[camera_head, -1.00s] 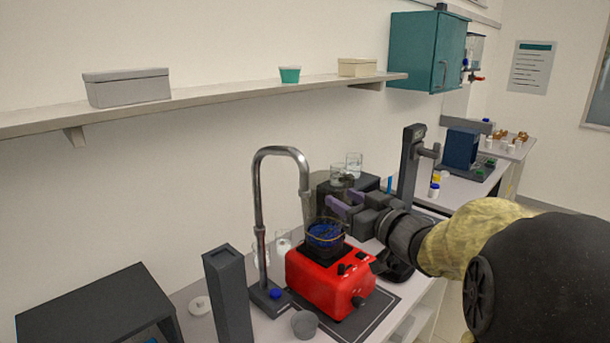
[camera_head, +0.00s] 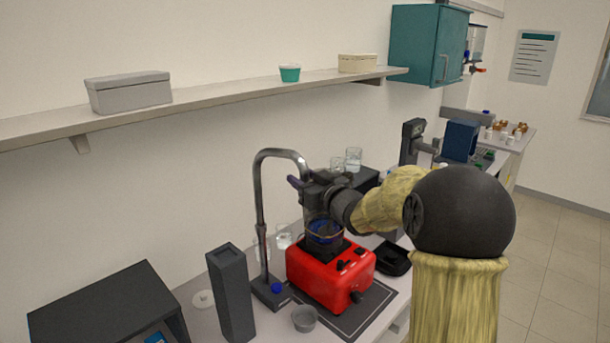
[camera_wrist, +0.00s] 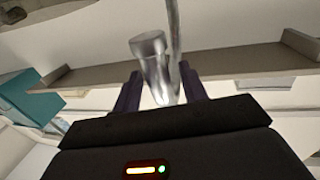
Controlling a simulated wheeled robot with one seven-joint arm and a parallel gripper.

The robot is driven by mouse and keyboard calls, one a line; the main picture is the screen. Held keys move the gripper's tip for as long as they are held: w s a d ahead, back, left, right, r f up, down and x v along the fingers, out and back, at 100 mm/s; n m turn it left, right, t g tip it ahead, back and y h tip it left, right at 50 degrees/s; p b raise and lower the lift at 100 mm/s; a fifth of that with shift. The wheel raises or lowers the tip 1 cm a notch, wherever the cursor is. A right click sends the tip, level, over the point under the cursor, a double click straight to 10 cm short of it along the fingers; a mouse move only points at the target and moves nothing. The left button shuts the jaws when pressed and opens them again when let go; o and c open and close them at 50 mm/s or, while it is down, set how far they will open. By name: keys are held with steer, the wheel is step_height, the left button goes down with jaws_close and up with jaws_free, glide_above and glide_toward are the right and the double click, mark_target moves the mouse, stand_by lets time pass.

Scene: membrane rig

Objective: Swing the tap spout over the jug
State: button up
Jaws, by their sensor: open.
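The tap (camera_head: 260,205) is a tall grey metal gooseneck rising from a dark base left of the red unit. Its spout arches right, and its tip is hidden behind my gripper (camera_head: 296,182) in the head view. In the wrist view the shiny metal spout (camera_wrist: 152,62) shows in line with the gap between the purple fingers of my gripper (camera_wrist: 160,88). The fingers are open; I cannot tell whether they touch the spout. A clear vessel with blue inside (camera_head: 323,232), which looks like the jug, stands on the red unit (camera_head: 325,274) below my gripper.
A dark upright box (camera_head: 231,295) and a small grey cup (camera_head: 304,318) stand near the tap base. Glass beakers (camera_head: 353,158) stand behind my arm. A shelf (camera_head: 215,108) runs along the wall above. A dark mat (camera_head: 362,313) lies under the red unit.

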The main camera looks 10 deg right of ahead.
steer(key=shift+c, duration=0.4)
jaws_close()
steer(key=shift+d+r, duration=0.1)
